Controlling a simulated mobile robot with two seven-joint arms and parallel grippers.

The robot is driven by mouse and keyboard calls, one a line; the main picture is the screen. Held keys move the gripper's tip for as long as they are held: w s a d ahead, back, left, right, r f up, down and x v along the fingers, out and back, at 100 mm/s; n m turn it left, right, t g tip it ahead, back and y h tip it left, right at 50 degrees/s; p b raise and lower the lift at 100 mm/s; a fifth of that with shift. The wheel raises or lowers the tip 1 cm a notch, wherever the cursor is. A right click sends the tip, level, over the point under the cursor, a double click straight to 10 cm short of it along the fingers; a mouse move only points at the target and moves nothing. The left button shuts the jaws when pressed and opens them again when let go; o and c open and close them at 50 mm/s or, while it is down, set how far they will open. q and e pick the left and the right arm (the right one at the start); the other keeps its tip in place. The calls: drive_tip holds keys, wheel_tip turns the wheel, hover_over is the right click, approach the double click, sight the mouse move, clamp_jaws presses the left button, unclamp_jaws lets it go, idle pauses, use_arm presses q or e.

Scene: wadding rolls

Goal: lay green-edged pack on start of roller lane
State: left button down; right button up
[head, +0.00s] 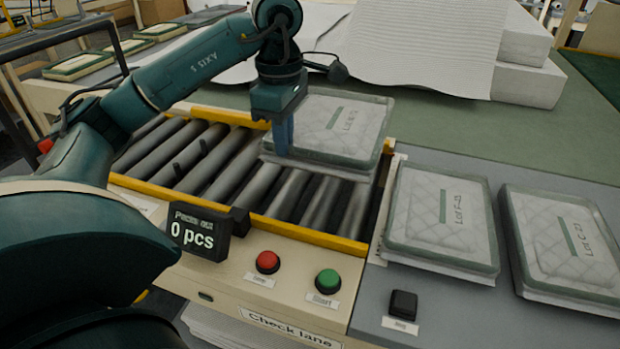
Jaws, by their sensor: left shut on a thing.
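My left gripper (283,132) is shut on the left edge of a green-edged pack (345,127), a quilted white pack with a label only partly readable. The pack is over the right end of the roller lane (240,165), which has dark rollers and yellow side rails. I cannot tell whether the pack touches the rollers. Two more green-edged packs lie on the grey table at the right: one labelled Lot F-43 or similar (440,235) and one labelled Lot C-23 or similar (570,255). My right gripper is not in view.
A counter display (196,238) reading 0 pcs stands at the lane's front rail. A red button (267,262), a green button (328,281) and a black button (403,304) are in front. White wadding sheets (420,45) lie behind. Several packs lie at far left.

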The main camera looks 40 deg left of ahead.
use_arm(q)
drive_tip(key=shift+s+a, duration=0.1)
drive_tip(key=shift+a, duration=0.15)
drive_tip(key=shift+a+f, duration=0.1)
drive_tip(key=shift+f, duration=0.25)
wheel_tip(320, 180, down, 10)
drive_tip(key=b, duration=0.1)
drive_tip(key=shift+f, duration=0.2)
drive_tip(key=c, duration=1.5)
unclamp_jaws()
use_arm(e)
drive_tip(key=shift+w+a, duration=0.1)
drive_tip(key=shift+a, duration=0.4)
use_arm(q)
drive_tip(key=shift+r, duration=0.1)
